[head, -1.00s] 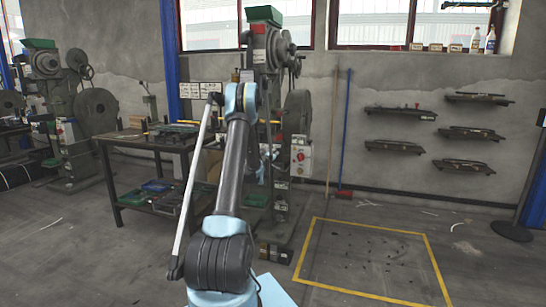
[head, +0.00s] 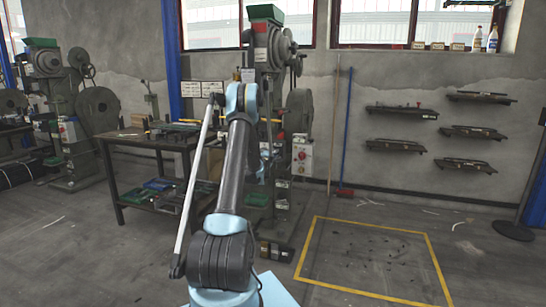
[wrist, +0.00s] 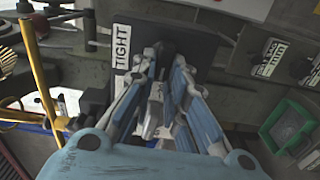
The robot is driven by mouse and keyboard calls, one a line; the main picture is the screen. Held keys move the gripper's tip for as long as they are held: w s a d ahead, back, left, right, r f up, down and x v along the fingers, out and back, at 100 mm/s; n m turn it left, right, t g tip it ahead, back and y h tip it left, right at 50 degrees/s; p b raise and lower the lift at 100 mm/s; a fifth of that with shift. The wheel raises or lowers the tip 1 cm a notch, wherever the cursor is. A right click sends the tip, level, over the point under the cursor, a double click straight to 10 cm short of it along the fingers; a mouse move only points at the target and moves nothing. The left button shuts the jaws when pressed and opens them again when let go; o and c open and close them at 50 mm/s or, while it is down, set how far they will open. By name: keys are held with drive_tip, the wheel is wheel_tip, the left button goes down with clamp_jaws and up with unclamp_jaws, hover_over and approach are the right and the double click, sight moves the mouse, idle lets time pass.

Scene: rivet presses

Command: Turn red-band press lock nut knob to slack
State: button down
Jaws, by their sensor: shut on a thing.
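The red-band press (head: 260,41) stands against the wall behind my arm in the head view, with a green hopper on top. In the wrist view, a dark plate (wrist: 205,50) carries a white label reading TIGHT (wrist: 121,48) on its left. A dark knob (wrist: 166,47) shows just beyond my fingertips, mostly covered by them. My gripper (wrist: 164,75) is shut on this knob. The knob's exact angle is hidden. No slack label can be read. In the head view my arm hides much of the press front.
A yellow rod (wrist: 38,72) stands left of my gripper in the wrist view. A green tray (wrist: 286,126) is at lower right. In the head view, a workbench (head: 150,140) stands left of the press. The yellow-marked floor area (head: 375,265) at right is open.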

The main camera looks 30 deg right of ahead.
drive_tip(key=shift+w+a+f+n, duration=0.1)
drive_tip(key=shift+w+a+n, duration=0.1)
drive_tip(key=shift+n, duration=0.2)
drive_tip(key=c, duration=1.6)
unclamp_jaws()
drive_tip(key=shift+f, duration=0.1)
drive_tip(key=shift+s+d, duration=0.1)
drive_tip(key=shift+s, duration=0.1)
drive_tip(key=v, duration=1.1)
drive_tip(key=shift+s+a, duration=0.2)
drive_tip(key=shift+a, duration=0.15)
